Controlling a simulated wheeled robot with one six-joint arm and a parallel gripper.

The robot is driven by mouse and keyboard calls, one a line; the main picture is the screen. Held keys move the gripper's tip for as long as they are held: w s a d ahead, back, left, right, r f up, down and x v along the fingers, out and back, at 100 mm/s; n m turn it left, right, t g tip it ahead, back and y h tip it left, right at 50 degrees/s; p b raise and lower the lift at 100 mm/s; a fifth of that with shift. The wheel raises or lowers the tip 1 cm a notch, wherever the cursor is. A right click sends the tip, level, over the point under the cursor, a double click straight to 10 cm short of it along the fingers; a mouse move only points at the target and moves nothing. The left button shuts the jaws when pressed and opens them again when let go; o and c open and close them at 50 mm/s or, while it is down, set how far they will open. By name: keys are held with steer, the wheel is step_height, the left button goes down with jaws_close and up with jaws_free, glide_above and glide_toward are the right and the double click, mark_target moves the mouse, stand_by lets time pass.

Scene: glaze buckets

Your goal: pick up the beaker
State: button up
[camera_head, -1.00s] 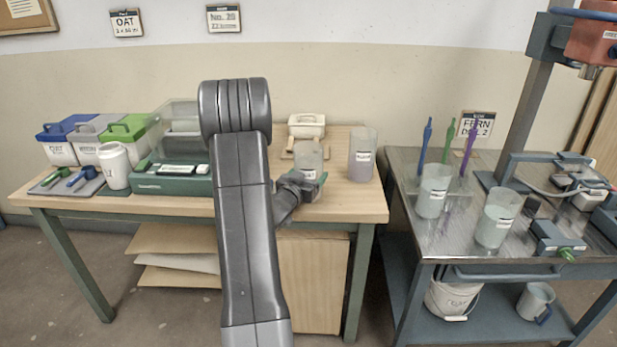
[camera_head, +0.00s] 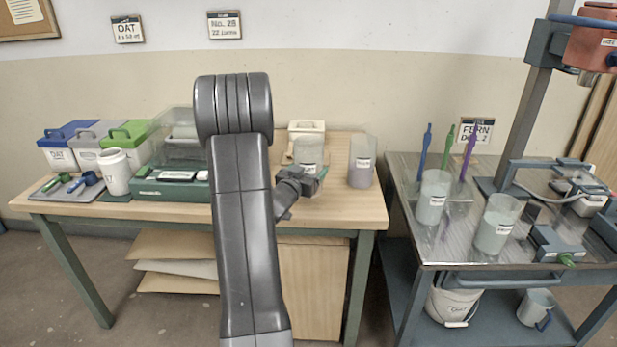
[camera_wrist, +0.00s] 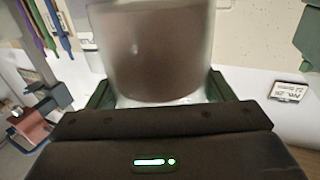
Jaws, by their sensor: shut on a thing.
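The beaker (camera_head: 308,151) is a clear, straight-sided vessel with a white label, over the right part of the wooden bench (camera_head: 345,211). My gripper (camera_head: 306,178) is shut on it, with the jaws around its lower part. In the wrist view the beaker (camera_wrist: 150,50) stands between the two dark green fingers (camera_wrist: 160,92) and shows brownish contents. In the head view the jaws hide its base, so the gap to the bench top is hard to judge.
A second labelled beaker (camera_head: 361,164) stands close to the right, and a cream container (camera_head: 306,128) is just behind. A green-based clear case (camera_head: 172,188) stands to the left. The metal cart (camera_head: 470,245) at right carries two more beakers and tools.

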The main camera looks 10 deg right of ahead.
mark_target(314, 146)
steer(key=shift+r+p, duration=0.4)
steer(key=shift+r, duration=2.6)
